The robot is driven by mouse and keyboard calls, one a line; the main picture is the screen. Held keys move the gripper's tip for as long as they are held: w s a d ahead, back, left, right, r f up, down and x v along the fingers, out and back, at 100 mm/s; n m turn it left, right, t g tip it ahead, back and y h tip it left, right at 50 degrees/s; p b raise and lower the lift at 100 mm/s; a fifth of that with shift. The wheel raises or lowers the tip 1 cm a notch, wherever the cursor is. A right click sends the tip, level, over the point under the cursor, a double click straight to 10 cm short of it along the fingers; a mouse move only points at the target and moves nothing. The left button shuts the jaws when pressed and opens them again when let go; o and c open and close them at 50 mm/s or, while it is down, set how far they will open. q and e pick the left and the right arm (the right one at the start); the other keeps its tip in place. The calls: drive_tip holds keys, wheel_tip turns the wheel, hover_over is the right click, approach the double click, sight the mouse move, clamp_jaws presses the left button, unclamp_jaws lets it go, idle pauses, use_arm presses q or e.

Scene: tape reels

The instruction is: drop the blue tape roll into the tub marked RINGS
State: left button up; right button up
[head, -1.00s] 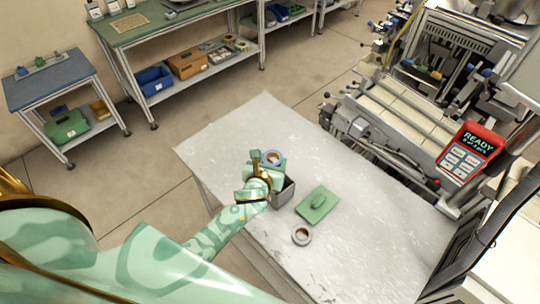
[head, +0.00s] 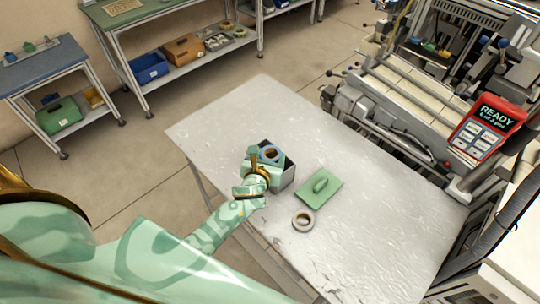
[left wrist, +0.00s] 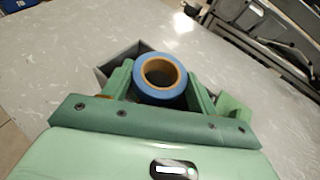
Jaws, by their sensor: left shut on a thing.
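The blue tape roll (head: 263,154) is held in my left gripper (head: 268,160), with its brown core showing. In the left wrist view the blue roll (left wrist: 158,97) sits between the two green fingers, which are shut on its sides. A grey, open-topped tub (head: 288,174) stands on the table just beneath and beside the roll. Part of the tub (left wrist: 113,64) also shows behind the fingers in the left wrist view. The roll appears above the tub's opening. No marking on the tub is readable. My right gripper is out of view.
The pale metal table (head: 225,127) is mostly bare. A grey tape roll (head: 303,228) lies nearer the front. A machine with a red READY panel (head: 487,127) stands beyond the right edge.

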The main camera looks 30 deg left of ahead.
use_arm(q)
drive_tip(key=shift+f, duration=0.15)
drive_tip(key=o, duration=1)
drive_tip(key=shift+o, duration=0.2)
drive_tip(key=p+v, duration=0.2)
drive_tip(key=v, duration=1.4)
drive_tip(key=shift+p, duration=0.35)
drive_tip(key=shift+s, duration=0.1)
